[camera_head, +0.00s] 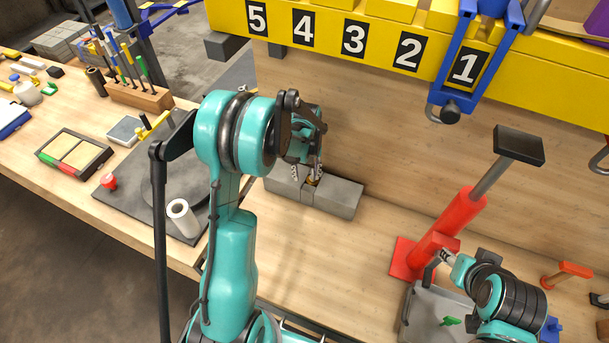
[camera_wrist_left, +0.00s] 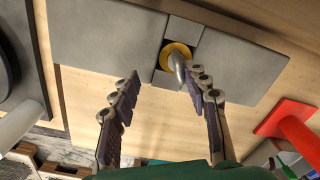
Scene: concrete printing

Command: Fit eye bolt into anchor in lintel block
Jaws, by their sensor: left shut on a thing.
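The grey lintel block (camera_head: 337,197) lies on the wooden bench against the back panel. It also shows in the left wrist view (camera_wrist_left: 105,40), with a notch in its middle. The eye bolt (camera_head: 312,181), a grey metal piece at a yellow ring, is at this notch; it shows in the left wrist view too (camera_wrist_left: 178,66). My left gripper (camera_head: 307,172) is above the block, shut on the eye bolt. My right gripper (camera_head: 446,257) is at the lower right, away from the block; its fingers are unclear.
A red stand (camera_head: 440,235) with a black-topped post is right of the block. A yellow numbered rail (camera_head: 330,30) with a blue bracket (camera_head: 470,60) hangs above. The bench before the block is clear.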

